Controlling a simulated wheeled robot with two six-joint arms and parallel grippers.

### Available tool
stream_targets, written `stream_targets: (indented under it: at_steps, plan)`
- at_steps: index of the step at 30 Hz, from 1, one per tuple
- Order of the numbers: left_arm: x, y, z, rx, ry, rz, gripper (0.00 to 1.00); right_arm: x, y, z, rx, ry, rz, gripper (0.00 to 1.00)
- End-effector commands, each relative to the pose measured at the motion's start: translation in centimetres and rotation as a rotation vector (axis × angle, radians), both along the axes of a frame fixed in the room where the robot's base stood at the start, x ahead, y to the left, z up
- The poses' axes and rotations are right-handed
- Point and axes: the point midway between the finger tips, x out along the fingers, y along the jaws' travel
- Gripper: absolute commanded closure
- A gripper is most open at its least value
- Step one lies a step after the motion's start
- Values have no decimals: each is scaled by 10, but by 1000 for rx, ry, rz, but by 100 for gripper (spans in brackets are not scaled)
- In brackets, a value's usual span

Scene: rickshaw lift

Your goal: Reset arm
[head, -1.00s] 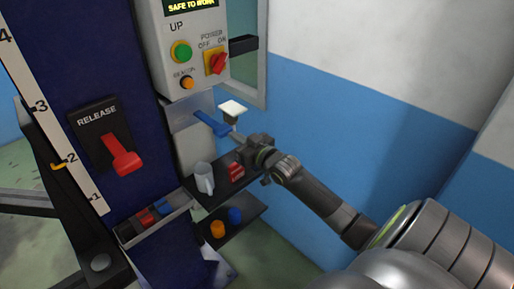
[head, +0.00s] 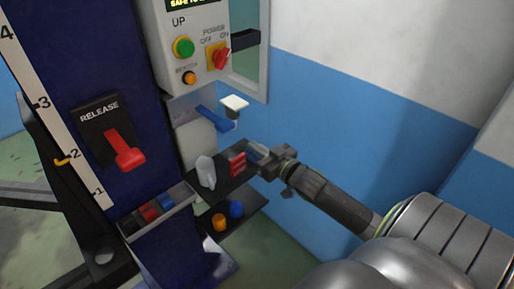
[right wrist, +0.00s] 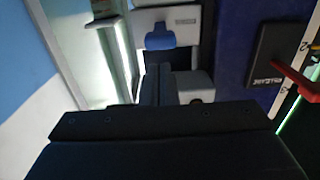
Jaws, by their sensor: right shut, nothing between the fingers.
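My right gripper (head: 254,154) is in the head view, at the end of the arm that comes in from the right. It is beside the upper small shelf (head: 222,186), right of the blue lever (head: 214,119) and below it. In the right wrist view its fingers (right wrist: 155,84) are together with nothing between them, and the blue lever (right wrist: 160,38) shows ahead of them. My left gripper is in neither view.
The control box carries a green button (head: 184,47) and a red power switch (head: 219,57). A red release lever (head: 124,152) is on the blue column. A white cup (head: 204,172) and a red item (head: 238,163) stand on the shelf. Blue-white wall (head: 340,100) fills the right.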

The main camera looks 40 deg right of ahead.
Motion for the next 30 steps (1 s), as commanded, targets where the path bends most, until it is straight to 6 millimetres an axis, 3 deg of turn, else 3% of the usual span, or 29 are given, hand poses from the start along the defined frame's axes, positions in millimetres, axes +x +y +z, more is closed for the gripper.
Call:
stream_targets:
  at_steps: [15,19,23,26,30]
  plan:
    - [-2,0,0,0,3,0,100,0,0,0,0,0,-1,100]
    - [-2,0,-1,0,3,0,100,0,-7,-18,-2,31,-23,100]
    - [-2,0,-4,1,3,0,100,-6,-27,-80,-11,139,-95,100]
    - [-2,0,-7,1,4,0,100,-23,-44,-150,-26,268,-164,100]
    - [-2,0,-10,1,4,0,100,-63,-57,-250,-47,465,-238,100]
